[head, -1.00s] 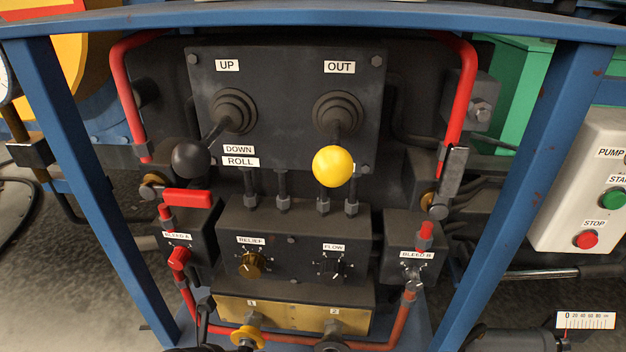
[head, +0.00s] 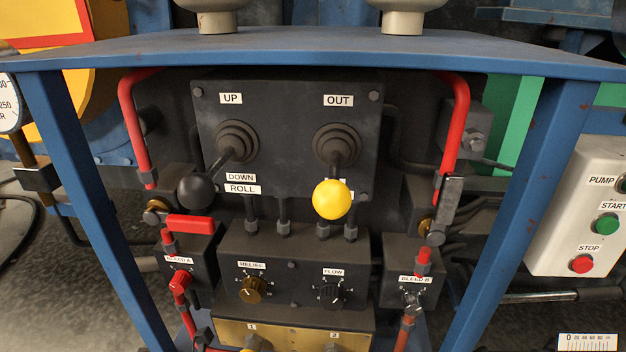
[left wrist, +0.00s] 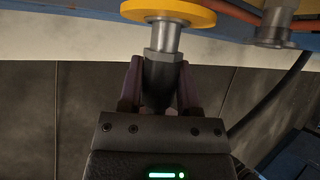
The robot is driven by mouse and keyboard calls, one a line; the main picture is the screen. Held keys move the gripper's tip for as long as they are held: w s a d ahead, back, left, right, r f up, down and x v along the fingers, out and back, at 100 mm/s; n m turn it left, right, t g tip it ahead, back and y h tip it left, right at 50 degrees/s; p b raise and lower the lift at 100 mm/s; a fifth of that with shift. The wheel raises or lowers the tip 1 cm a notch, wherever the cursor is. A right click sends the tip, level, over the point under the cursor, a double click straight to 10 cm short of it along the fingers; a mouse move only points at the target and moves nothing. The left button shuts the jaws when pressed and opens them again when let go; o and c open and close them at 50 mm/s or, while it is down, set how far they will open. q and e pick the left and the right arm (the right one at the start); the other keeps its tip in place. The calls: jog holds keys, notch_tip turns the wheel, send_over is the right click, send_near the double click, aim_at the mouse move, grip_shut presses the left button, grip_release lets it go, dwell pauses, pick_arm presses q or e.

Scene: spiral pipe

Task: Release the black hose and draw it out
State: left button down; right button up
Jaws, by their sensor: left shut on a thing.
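In the left wrist view my left gripper (left wrist: 158,88) is shut on the dark end of the black hose (left wrist: 160,68). The held end stands upright, in line with a metal stem (left wrist: 166,38) under a yellow collar (left wrist: 168,12). Whether the end is still seated on the stem I cannot tell. In the head view the brass block (head: 295,337) with ports 1 and 2 shows at the bottom edge, with part of the yellow collar (head: 258,343) under label 1. The hose and both grippers are out of the head view.
A second metal fitting (left wrist: 276,28) hangs to the right in the wrist view, near a dark curved hose (left wrist: 272,95). The blue frame (head: 95,200) surrounds the panel, with a black-knob lever (head: 196,190) and a yellow-knob lever (head: 332,199). A pump box (head: 578,225) stands at right.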

pick_arm(q)
jog(key=shift+s+a+r+p, duration=0.1)
jog(key=shift+s+a+p, duration=0.1)
jog(key=shift+s+p, duration=1.35)
jog(key=shift+s+b, duration=0.3)
jog(key=shift+s, duration=0.25)
